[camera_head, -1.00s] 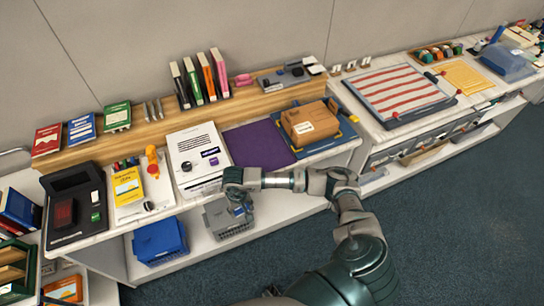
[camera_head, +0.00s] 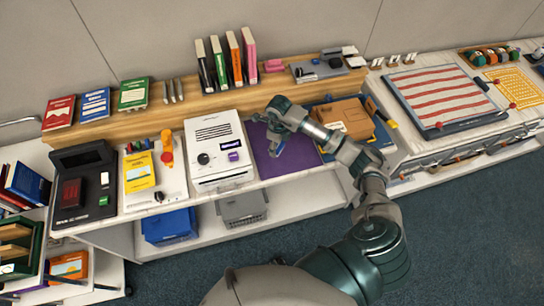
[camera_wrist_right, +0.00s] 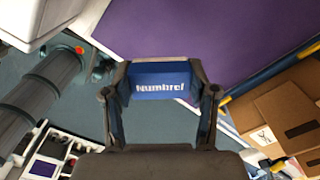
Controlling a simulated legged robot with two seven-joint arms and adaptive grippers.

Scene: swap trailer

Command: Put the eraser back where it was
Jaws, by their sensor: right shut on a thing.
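My right gripper (camera_head: 268,128) is above the purple mat (camera_head: 285,162) in the head view, between the white device and the brown box. In the right wrist view it is shut on a blue block (camera_wrist_right: 160,80) with white lettering, which I take to be the eraser. The block lies across between the two fingers, with its lettered face showing. The purple mat also shows in the right wrist view (camera_wrist_right: 200,35), beyond the block. My left gripper is in neither view.
A white device (camera_head: 215,140) stands left of the purple mat. A brown box (camera_head: 345,115) sits to its right. A wooden shelf (camera_head: 200,107) with upright books (camera_head: 222,65) runs behind. A blue basket (camera_head: 168,228) and a grey basket (camera_head: 242,208) are below.

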